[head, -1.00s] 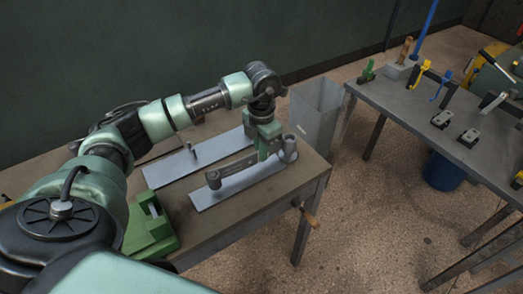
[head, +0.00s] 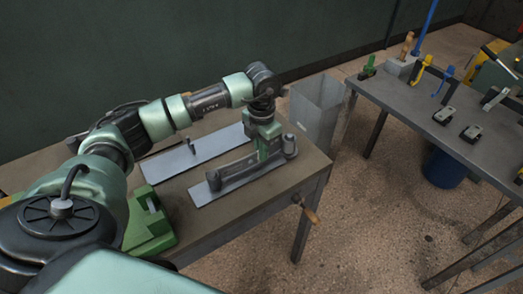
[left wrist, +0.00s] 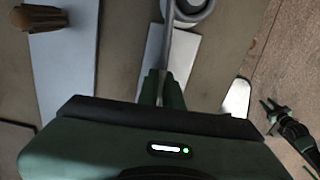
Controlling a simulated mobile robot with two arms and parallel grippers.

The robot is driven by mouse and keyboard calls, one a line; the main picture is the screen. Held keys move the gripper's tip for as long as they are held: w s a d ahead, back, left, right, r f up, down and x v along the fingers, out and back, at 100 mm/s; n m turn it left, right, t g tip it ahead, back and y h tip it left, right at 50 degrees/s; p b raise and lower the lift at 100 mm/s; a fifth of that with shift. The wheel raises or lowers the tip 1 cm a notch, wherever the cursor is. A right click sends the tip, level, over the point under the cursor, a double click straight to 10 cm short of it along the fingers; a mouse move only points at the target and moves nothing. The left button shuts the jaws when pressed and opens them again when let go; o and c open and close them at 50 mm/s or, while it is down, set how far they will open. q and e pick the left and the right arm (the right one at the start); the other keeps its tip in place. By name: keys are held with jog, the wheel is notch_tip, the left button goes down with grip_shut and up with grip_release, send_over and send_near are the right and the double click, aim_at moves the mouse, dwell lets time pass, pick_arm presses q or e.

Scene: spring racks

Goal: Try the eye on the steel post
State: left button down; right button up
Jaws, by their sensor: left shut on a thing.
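My left gripper (head: 268,150) is shut on a dark grey steel bar (head: 237,174) with a round eye (head: 290,147) at its right end. It holds the bar low over, or resting on, the front pale plate (head: 208,196); I cannot tell which. In the left wrist view, the bar (left wrist: 168,65) runs up from the jaws to a grey ring-shaped eye (left wrist: 193,8). Whether anything stands inside the eye is hidden.
A green vise-like block (head: 148,225) stands at the bench's (head: 270,205) front left. A grey bin (head: 317,112) is beyond its right end. A wooden handle (head: 305,209) sticks out in front. A second bench (head: 405,100) at right carries clamps and small blocks.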

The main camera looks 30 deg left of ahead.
pick_arm(q)
jog(key=c, duration=1.5)
grip_release()
jog(key=shift+s+f, duration=0.1)
jog(key=shift+f, duration=0.05)
jog(key=shift+r, duration=0.45)
notch_tip(320, 180, up, 7)
jog(key=shift+r+b, duration=0.1)
jog(key=shift+b, duration=0.65)
jog(key=shift+d, duration=0.1)
